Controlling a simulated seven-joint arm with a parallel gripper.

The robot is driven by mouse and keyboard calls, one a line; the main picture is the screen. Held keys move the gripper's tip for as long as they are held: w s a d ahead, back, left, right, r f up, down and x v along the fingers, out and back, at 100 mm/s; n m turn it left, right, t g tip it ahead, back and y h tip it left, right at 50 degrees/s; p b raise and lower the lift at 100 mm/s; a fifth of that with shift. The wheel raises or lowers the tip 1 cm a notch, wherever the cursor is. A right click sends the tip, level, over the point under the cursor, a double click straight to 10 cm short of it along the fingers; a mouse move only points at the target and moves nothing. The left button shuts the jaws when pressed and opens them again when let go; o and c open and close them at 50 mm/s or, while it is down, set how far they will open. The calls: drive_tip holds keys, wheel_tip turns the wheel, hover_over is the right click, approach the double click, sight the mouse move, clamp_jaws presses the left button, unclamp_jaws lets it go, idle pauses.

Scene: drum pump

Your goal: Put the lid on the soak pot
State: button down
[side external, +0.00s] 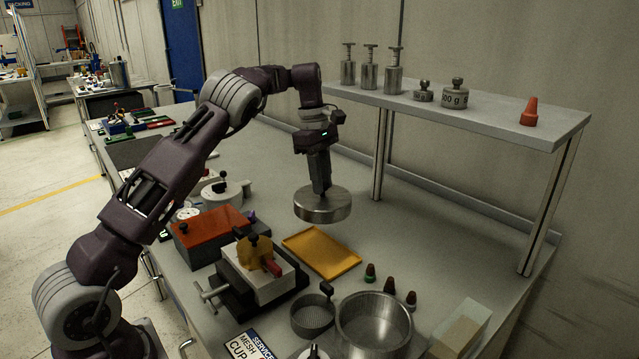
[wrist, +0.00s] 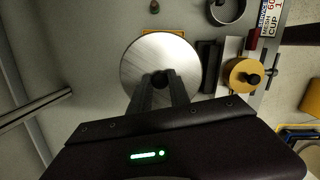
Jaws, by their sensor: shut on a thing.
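My gripper (side external: 320,188) is shut on the knob of a round metal lid (side external: 322,208) and holds it level above the bench, behind the yellow tray. In the wrist view the lid (wrist: 150,62) is a shiny disc below my gripper (wrist: 160,84), with its dark knob between the fingertips. An open metal pot (side external: 374,328), which looks like the soak pot, stands at the front of the bench in the side view, apart from the lid. The top of a round vessel (wrist: 226,20) shows at the upper edge of the wrist view; I cannot tell if it is that pot.
A yellow tray (side external: 322,252) lies between lid and pot. A mesh cup (side external: 312,318), several small dark-capped bottles (side external: 389,286) and a pale block (side external: 460,328) stand around the pot. A vise (side external: 258,278) is left. A raised shelf (side external: 470,112) with weights stands behind right.

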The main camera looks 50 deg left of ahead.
drive_tip(key=s+d+f+m, duration=0.1)
drive_tip(key=s+d+m, duration=0.2)
drive_tip(key=d, duration=1.1)
drive_tip(key=s+d+f+m, duration=0.1)
drive_tip(key=s+d+m, duration=0.2)
drive_tip(key=s+d, duration=0.6)
drive_tip(key=shift+d+g, duration=0.4)
drive_tip(key=shift+d, duration=2.2)
drive_tip(key=shift+f, duration=0.15)
drive_tip(key=shift+f, duration=0.4)
drive_tip(key=shift+f, duration=0.95)
unclamp_jaws()
drive_tip(key=shift+r, duration=0.1)
